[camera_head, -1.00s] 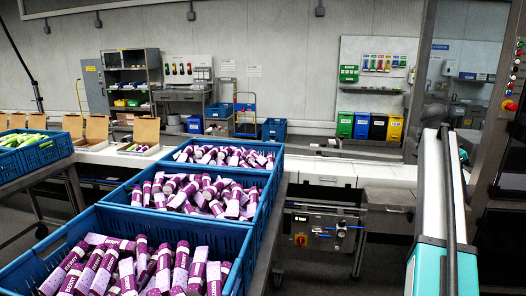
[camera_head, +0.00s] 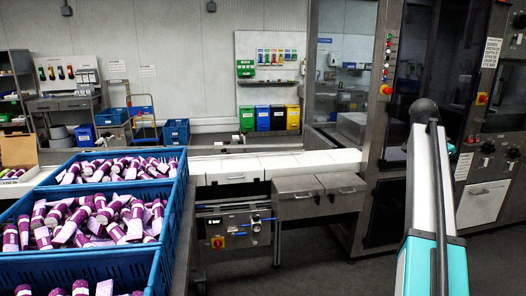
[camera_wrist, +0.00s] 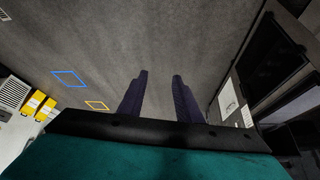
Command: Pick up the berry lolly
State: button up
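Purple-and-white wrapped berry lollies (camera_head: 108,168) lie heaped in the far blue crate (camera_head: 93,189). More of them (camera_head: 92,220) fill the middle blue crate (camera_head: 75,266), and a few tops (camera_head: 80,288) show in the nearest crate at the bottom left. In the wrist view my gripper (camera_wrist: 160,74) has its two dark fingers apart with nothing between them, over bare grey floor. No lolly shows in the wrist view. The gripper is not visible in the head view, where my arm stands upright at the right.
A white conveyor (camera_head: 262,164) runs behind the crates to a large machine (camera_head: 415,150) at the right. A control box (camera_head: 232,229) sits below it. An open cardboard box (camera_head: 18,158) stands at the far left. Grey floor (camera_head: 300,272) is clear in front.

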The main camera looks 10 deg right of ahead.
aim_at(73, 170)
jog(key=z, duration=0.05)
jog(key=i, duration=3.05)
jog(key=u, duration=1.3)
